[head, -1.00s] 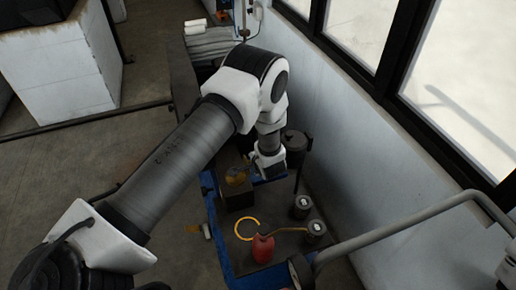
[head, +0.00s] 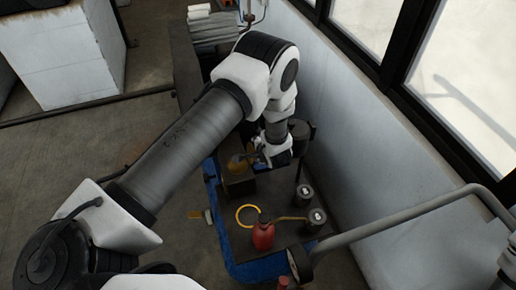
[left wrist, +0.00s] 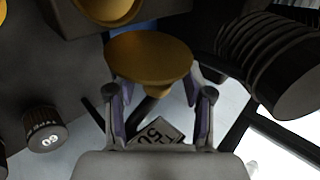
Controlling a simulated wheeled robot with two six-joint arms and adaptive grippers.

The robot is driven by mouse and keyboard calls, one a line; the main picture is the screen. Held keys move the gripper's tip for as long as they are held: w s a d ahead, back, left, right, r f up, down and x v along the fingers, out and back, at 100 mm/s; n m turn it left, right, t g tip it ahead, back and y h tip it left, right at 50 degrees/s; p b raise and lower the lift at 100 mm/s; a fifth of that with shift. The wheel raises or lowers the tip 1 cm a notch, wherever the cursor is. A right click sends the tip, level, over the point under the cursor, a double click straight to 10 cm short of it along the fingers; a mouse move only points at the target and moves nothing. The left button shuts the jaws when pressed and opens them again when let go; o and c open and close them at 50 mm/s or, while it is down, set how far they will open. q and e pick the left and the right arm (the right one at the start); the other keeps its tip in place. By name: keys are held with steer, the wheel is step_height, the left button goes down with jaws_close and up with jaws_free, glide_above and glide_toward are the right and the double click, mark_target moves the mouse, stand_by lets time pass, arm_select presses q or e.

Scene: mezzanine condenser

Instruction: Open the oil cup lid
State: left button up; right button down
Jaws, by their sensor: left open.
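The oil cup (head: 237,163) is a small brass-yellow shape on a dark block at the left side of the blue-edged bench. In the left wrist view a round brass disc (left wrist: 148,58), which looks like its lid, has a tapered underside or knob between my fingers. Part of a brass rim (left wrist: 105,8) shows above it. My left gripper (head: 262,156) is just right of the cup in the head view. In the left wrist view its fingers (left wrist: 155,88) are spread on both sides of the disc's lower part; I cannot tell whether they touch it. My right gripper is not seen.
A red oil can (head: 263,235) with a long spout, a yellow ring (head: 248,215) and two dark cylinders (head: 305,194) stand on the front bench. A dark canister (head: 299,135) is behind my gripper. A grey pipe (head: 400,235) crosses the lower right, near the white wall.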

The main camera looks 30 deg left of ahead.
arm_select(q)
steer(key=v, duration=1.2)
